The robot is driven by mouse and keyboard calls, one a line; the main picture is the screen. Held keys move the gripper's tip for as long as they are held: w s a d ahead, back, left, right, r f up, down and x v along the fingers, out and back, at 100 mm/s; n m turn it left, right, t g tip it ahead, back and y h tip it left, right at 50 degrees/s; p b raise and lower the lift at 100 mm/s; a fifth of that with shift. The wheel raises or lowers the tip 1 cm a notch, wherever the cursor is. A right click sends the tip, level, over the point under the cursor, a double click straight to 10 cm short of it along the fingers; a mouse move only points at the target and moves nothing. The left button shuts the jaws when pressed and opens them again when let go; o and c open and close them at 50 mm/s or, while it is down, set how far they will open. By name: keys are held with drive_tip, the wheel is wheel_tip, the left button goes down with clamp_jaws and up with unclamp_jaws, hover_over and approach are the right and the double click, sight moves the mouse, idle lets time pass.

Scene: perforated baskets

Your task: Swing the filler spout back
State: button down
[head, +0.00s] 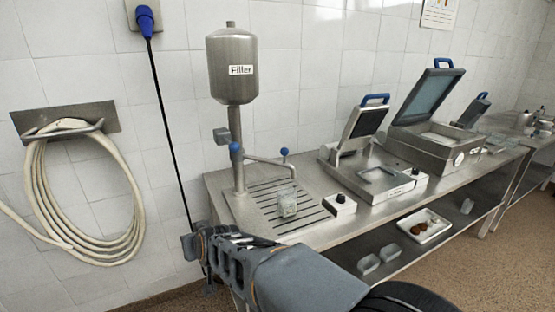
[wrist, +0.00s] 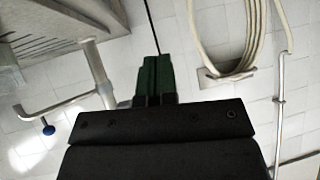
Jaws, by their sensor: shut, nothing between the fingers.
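The filler (head: 232,70) is a labelled steel tank on an upright column (head: 237,165) at the bench's left end. Its spout (head: 268,162) is a thin pipe reaching right over the slotted drain plate, with a blue ball knob (head: 284,152) near its outer end. The spout also shows at the left of the wrist view (wrist: 65,105), with the blue knob (wrist: 48,129) below it. My gripper (head: 188,247) is low in front of the bench's left end, apart from the spout. In the wrist view its green fingers (wrist: 156,75) are together and empty.
A clear tub (head: 287,205) stands on the drain plate (head: 262,213) below the spout's end. A second blue ball (head: 235,147) is at the column. A black cable (head: 160,95) hangs behind my gripper. A coiled hose (head: 85,195) hangs left. Open sealing machines (head: 430,95) stand right.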

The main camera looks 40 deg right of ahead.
drive_tip(key=s+a+f+n+g, duration=0.1)
drive_tip(key=s+a+f+g, duration=0.1)
drive_tip(key=s, duration=0.5)
drive_tip(key=s+a+f+n+g+y, duration=0.1)
drive_tip(key=s+a+f+g, duration=0.1)
drive_tip(key=s+g, duration=0.3)
drive_tip(key=shift+s+a, duration=0.25)
drive_tip(key=shift+s, duration=0.85)
drive_tip(key=shift+n, duration=0.3)
